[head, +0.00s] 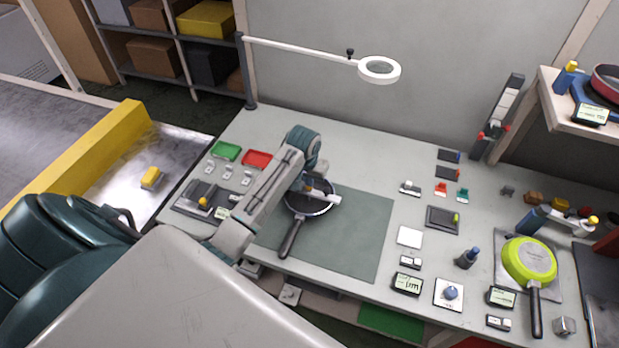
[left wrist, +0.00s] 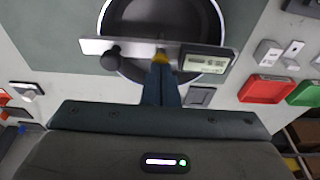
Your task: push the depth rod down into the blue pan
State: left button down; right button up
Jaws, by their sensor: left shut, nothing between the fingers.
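A dark pan (head: 298,207) with a pale rim lies on the green mat, its handle toward the front; its dark inside also shows in the left wrist view (left wrist: 165,18). A depth gauge lies across the pan, with a light bar (left wrist: 92,46), a black knob (left wrist: 111,58) and a display (left wrist: 206,62). A yellow piece, apparently the depth rod's top (left wrist: 160,54), shows at the bar's middle. My left gripper (left wrist: 161,64) is shut and empty, its blue fingertips at this yellow piece. Whether they touch is unclear, and the rod's lower part is hidden. My right gripper is out of view.
A lime-green pan (head: 528,258) lies upside down at the right. Small displays, blocks and a white square (head: 409,236) lie between it and the mat (head: 360,235). Red (head: 257,159) and green (head: 226,151) trays stand behind my left arm. The mat's right part is clear.

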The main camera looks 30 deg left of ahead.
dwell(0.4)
pick_arm(q)
jog(key=shift+w+p+v, duration=0.25)
jog(key=shift+p+v, duration=0.9)
jog(key=shift+v, duration=0.05)
jog(key=shift+r, duration=0.6)
jog(key=v, duration=0.2)
jog(key=w+v, duration=0.1)
jog(key=v, duration=0.2)
jog(key=shift+a+r, duration=0.2)
jog(key=shift+r, duration=0.15)
